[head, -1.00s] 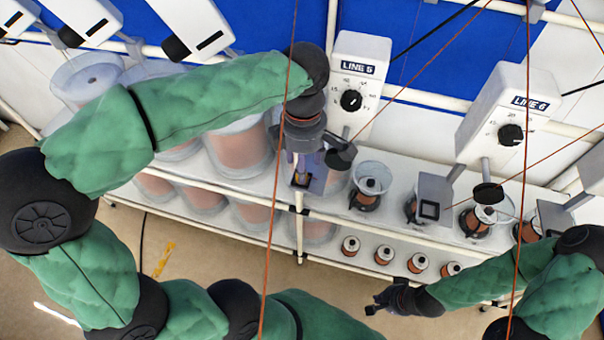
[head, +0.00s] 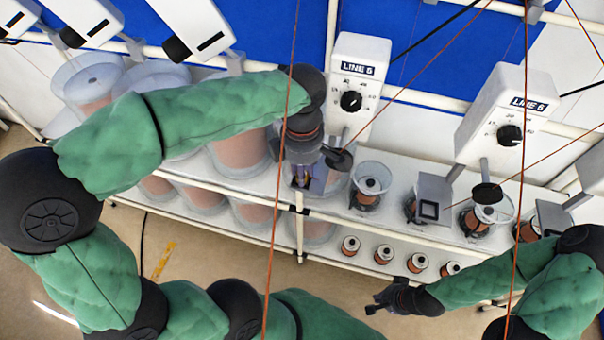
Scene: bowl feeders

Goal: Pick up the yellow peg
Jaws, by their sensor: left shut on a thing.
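My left gripper (head: 304,174) points down at a small grey-framed square holder (head: 313,185) on the white shelf, below the LINE 5 box. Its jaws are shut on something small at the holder. The wrist above covers most of it, and I cannot make out the yellow peg's outline or whether it is clear of the holder. My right gripper (head: 374,304) hangs at the lower right, in front of the shelf and away from the holder. Its fingers look apart, with nothing between them.
The LINE 5 box (head: 358,85) and LINE 6 box (head: 507,118) stand behind the shelf. Clear bowl feeders (head: 372,178) and several copper spools (head: 383,254) sit to the right. Large clear tubs (head: 240,150) stand left. A white rail (head: 230,187) runs along the shelf front.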

